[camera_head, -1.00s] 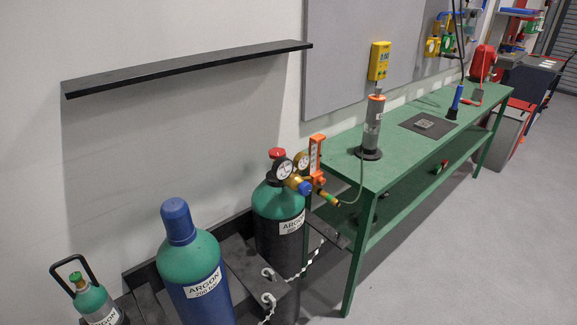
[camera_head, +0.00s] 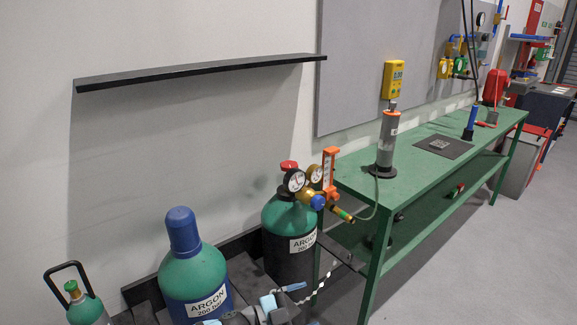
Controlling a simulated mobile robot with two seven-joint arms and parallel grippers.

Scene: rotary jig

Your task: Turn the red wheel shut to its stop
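The red wheel (camera_head: 289,166) sits on top of a green-shouldered argon cylinder (camera_head: 290,213), beside the regulator with its two round gauges (camera_head: 295,180). It is upright and fully exposed, with nothing touching it. How far it is turned cannot be seen. A grey gripper with light blue parts, seemingly my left gripper (camera_head: 280,297), shows at the bottom edge, in front of and below the cylinder, well apart from the wheel. It is cut off by the frame, and its opening is not clear. My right gripper is not in view.
A blue-capped argon cylinder (camera_head: 193,275) and a small handled cylinder (camera_head: 85,306) stand left. A chain (camera_head: 322,281) hangs in front. A black shelf (camera_head: 200,71) is above; a green bench (camera_head: 415,175) is right.

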